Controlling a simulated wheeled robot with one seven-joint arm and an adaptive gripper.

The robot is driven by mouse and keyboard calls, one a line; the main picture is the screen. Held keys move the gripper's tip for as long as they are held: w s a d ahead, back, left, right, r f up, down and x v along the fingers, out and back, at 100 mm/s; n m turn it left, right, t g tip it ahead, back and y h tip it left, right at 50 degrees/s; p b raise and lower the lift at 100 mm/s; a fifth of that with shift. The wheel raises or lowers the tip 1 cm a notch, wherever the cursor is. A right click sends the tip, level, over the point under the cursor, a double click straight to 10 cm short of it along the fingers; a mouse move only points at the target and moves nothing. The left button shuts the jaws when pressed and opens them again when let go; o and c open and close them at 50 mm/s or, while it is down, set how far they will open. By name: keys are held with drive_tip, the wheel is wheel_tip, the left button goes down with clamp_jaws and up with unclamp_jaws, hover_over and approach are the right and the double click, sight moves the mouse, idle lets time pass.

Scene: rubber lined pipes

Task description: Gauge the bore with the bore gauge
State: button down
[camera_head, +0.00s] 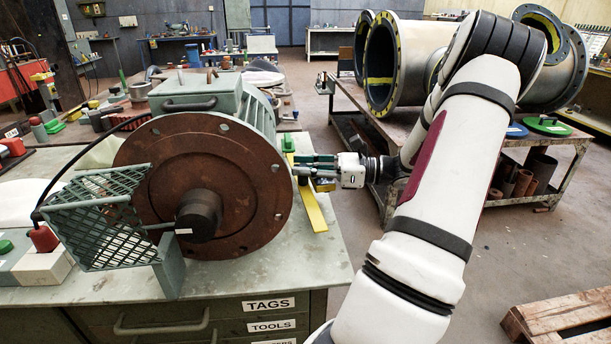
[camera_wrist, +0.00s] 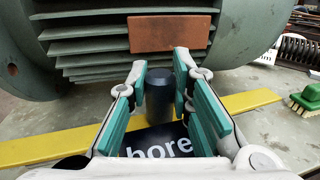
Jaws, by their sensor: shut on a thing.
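My gripper (camera_head: 318,168) is at the right side of the grey-green motor-like machine (camera_head: 258,110), over the bench's right edge. In the wrist view my gripper (camera_wrist: 160,76) has its green pads around a dark upright cylinder (camera_wrist: 159,97) with a black label reading "bore" (camera_wrist: 160,148). I take this as the bore gauge; its lower part is hidden. The finned side of the machine, with a blank rusty plate (camera_wrist: 168,33), is just beyond the fingertips. Flanged pipes with dark-lined openings (camera_head: 382,62) lie on a trolley at the back right; no gauge is in them.
A yellow bar (camera_head: 310,207) lies on the bench (camera_head: 300,262) below my gripper. A green brush (camera_wrist: 308,97) lies at the right. The machine's rusty flange (camera_head: 225,165) and mesh guard (camera_head: 95,220) fill the bench front. A wooden pallet (camera_head: 565,318) is on the floor.

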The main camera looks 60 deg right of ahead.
drive_tip(key=s+d+r+p, duration=0.2)
drive_tip(key=s+d, duration=0.7)
drive_tip(key=d, duration=0.4)
drive_tip(key=r+p, duration=0.4)
drive_tip(key=r, duration=0.1)
drive_tip(key=shift+s+a+r, duration=0.1)
drive_tip(key=shift+s+a, duration=0.05)
drive_tip(key=shift+s, duration=0.2)
